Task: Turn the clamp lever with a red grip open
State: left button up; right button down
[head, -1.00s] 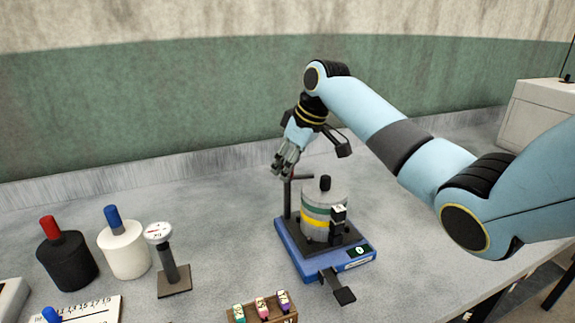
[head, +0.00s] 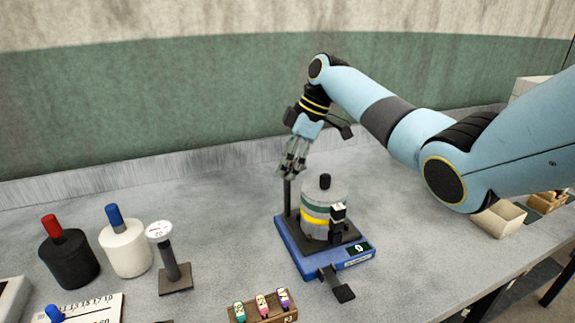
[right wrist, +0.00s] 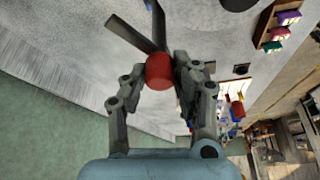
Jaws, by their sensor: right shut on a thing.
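The clamp lever's red grip (right wrist: 160,70) sits between the fingers of my right gripper (right wrist: 163,82) in the right wrist view, with the dark lever arm (right wrist: 135,32) running away from it. In the head view my right gripper (head: 290,172) is shut at the top of the dark clamp post (head: 287,198), and its fingers hide the red grip there. The post stands at the back left of a blue base (head: 296,250). A grey canister (head: 324,195) with green and yellow bands and a black knob stands upright on the base. My left gripper is not in view.
A black bottle (head: 68,262), a white bottle (head: 126,252) and a dial on a stand (head: 174,270) stand at the left. A small wooden rack (head: 262,310) is at the front. A pale box (head: 498,218) is at the right. The table between is clear.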

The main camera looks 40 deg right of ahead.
jog(key=n+g+b, duration=0.1)
jog(key=n, duration=0.1)
jog(key=shift+w+n, duration=0.1)
jog(key=shift+n, duration=0.3)
jog(key=n+g+b, duration=0.1)
jog(key=n+b, duration=0.2)
jog(key=shift+f+n+y, duration=0.1)
jog(key=shift+n+y, duration=0.2)
jog(key=n+g+b, duration=0.1)
jog(key=n+b, duration=0.1)
jog(key=n, duration=0.1)
jog(key=shift+g, duration=0.3)
jog(key=shift+n+g+h+b, duration=0.4)
jog(key=shift+n+b, duration=0.55)
jog(key=shift+n, duration=0.35)
jog(key=c, duration=1)
grip_release()
